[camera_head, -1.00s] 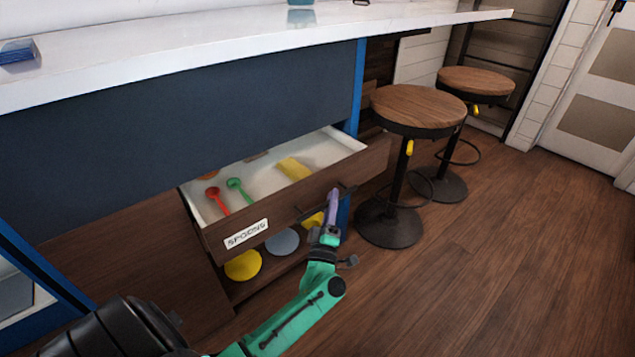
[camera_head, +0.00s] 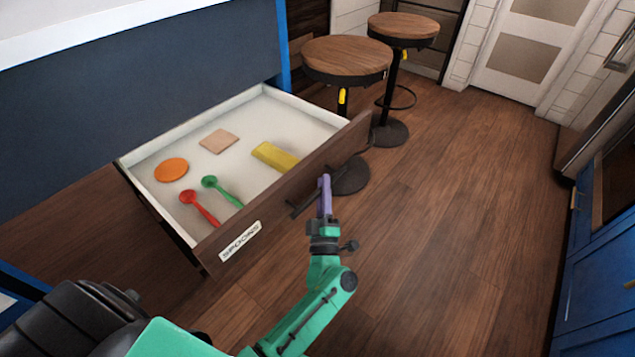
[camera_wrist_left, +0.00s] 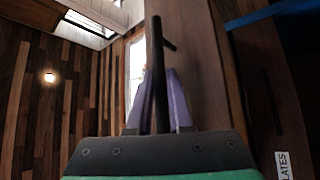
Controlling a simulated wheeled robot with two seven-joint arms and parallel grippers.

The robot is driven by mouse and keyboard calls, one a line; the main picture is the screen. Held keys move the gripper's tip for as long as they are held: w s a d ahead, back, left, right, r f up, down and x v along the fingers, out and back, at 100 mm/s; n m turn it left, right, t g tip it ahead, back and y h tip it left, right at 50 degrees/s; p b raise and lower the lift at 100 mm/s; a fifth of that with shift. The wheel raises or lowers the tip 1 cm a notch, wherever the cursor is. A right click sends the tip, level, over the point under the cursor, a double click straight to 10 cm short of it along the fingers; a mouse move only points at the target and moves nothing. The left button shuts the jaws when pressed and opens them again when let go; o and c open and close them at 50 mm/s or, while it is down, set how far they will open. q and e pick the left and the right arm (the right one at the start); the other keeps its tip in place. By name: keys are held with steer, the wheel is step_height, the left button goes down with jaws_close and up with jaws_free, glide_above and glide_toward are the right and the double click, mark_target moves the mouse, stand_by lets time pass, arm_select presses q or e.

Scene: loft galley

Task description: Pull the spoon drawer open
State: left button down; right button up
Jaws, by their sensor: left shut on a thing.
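The spoon drawer (camera_head: 290,203) has a dark wood front with a "SPOONS" label (camera_head: 240,241) and a dark bar handle (camera_head: 305,203). It stands far out from the cabinet, its white inside in view. Inside lie a red spoon (camera_head: 200,207), a green spoon (camera_head: 222,190), an orange disc (camera_head: 171,169), a tan square (camera_head: 219,141) and a yellow block (camera_head: 274,157). My left gripper (camera_head: 325,182) is at the handle, its purple fingers shut on it. In the left wrist view the handle (camera_wrist_left: 155,65) runs between both fingers. My right gripper is not in view.
Two round wooden stools (camera_head: 346,59) (camera_head: 403,27) stand beyond the drawer's right end; the nearer one's base is close to the drawer front. A white counter (camera_head: 90,28) runs above. Blue cabinets (camera_head: 595,240) stand at the right. The wood floor (camera_head: 440,220) between is clear.

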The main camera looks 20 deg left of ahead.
arm_select(q)
steer(key=shift+f, duration=0.1)
steer(key=c, duration=0.8)
jaws_free()
steer(key=shift+c, duration=0.2)
steer(key=shift+s+d+f, duration=0.15)
steer(key=shift+s+f, duration=0.05)
steer(key=shift+s, duration=0.15)
steer(key=b+v, duration=0.1)
steer(key=v, duration=1.2)
steer(key=shift+s+d, duration=0.15)
steer(key=shift+s, duration=0.15)
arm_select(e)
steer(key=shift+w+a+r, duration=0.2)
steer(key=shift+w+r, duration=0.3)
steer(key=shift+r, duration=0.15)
